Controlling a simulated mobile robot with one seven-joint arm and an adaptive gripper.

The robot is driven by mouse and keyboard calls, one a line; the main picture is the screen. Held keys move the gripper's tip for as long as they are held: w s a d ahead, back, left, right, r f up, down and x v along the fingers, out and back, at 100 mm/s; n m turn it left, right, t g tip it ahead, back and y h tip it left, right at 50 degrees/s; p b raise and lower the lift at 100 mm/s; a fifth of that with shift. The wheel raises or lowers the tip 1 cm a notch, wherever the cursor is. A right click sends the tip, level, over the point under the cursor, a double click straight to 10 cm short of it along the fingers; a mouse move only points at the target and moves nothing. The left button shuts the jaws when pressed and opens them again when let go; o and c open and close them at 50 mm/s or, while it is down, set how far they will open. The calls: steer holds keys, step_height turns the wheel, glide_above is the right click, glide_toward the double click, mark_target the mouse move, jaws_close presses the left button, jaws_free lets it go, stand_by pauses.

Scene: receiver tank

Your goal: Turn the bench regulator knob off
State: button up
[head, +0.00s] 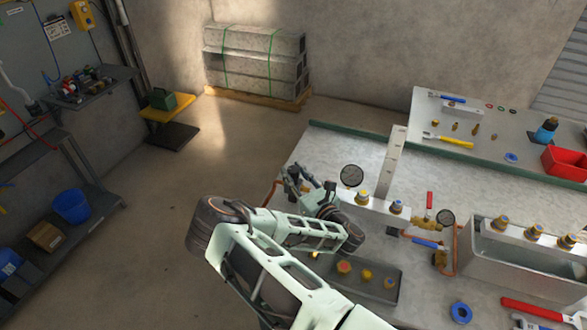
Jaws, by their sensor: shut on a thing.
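My gripper (302,184) is at the left end of the near bench, beside a round dark-faced gauge (351,175). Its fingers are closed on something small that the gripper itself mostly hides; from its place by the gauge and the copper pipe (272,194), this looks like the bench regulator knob. The knob's face and turn position cannot be seen. My wrist and forearm cover the bench front left of the manifold.
A pale manifold bar with blue-and-yellow fittings (397,206) runs right of my gripper. A post (392,165) rises behind it. A second gauge (445,217), a red lever (430,200) and a metal tank (500,258) stand farther right. A grey tray (385,290) lies in front.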

mark_target(293, 169)
steer(key=shift+r+n+g+y, duration=0.2)
steer(key=shift+n+g+y, duration=0.2)
steer(key=shift+y, duration=0.1)
stand_by(0.3)
steer(key=o, duration=1.2)
steer(key=shift+f, duration=0.1)
steer(key=shift+c, duration=0.2)
step_height(293, 169, up, 10)
steer(key=shift+r, duration=0.1)
